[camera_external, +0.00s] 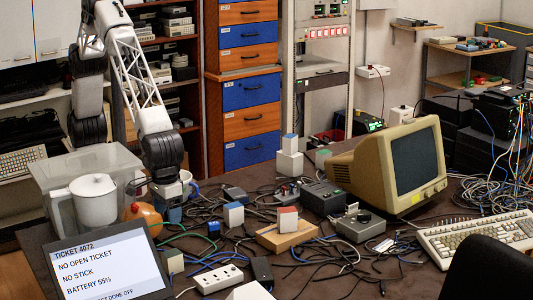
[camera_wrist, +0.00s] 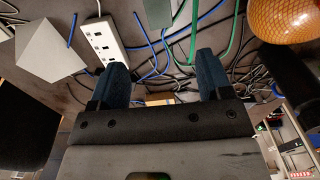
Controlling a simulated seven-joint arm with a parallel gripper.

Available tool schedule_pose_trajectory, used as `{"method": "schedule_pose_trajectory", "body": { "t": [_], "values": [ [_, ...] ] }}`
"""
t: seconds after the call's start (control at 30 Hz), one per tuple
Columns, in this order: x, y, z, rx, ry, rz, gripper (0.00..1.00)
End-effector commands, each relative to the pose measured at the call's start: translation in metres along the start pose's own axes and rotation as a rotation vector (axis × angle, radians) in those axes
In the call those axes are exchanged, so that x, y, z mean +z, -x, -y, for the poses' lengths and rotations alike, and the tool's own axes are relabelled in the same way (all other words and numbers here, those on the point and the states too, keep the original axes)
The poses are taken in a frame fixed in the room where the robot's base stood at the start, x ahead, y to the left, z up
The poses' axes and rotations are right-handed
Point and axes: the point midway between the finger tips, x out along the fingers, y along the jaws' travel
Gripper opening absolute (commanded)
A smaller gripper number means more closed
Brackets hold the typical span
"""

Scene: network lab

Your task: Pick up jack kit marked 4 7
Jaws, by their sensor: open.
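No marking 4 7 is readable in either view, so I cannot tell which item is the jack kit. Small boxes on the table include a white one with a blue top (camera_external: 233,214), a white one with a red top (camera_external: 287,219) on a wooden block (camera_external: 287,237), a small blue one (camera_external: 213,229) and a pale greenish one (camera_external: 172,263). My gripper (camera_external: 168,213) is low over the left of the table, beside the orange ball (camera_external: 143,219). In the wrist view its two blue fingers (camera_wrist: 161,72) are apart with nothing held between them.
A white power strip (camera_external: 218,279) and tangled cables surround the boxes. A screen (camera_external: 105,268) reading "TICKET 4072" and a white jug (camera_external: 92,200) stand at the left. A beige monitor (camera_external: 390,165) and keyboard (camera_external: 480,237) occupy the right. A white angular block (camera_wrist: 48,50) shows in the wrist view.

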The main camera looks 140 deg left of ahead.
Motion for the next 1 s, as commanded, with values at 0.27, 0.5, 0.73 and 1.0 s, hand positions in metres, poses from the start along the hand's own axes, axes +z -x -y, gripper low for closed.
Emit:
{"method": "schedule_pose_trajectory", "body": {
  "t": [0.27, 0.5, 0.73, 1.0],
  "values": [
    [0.000, -0.078, -0.001, 0.000, 0.000, 0.000, 0.72],
    [0.000, -0.085, -0.001, 0.002, 0.000, 0.000, 0.72],
    [0.000, -0.086, -0.001, 0.001, 0.000, 0.000, 0.72],
    [0.000, -0.105, -0.001, 0.000, 0.000, 0.000, 0.72]
  ]
}}
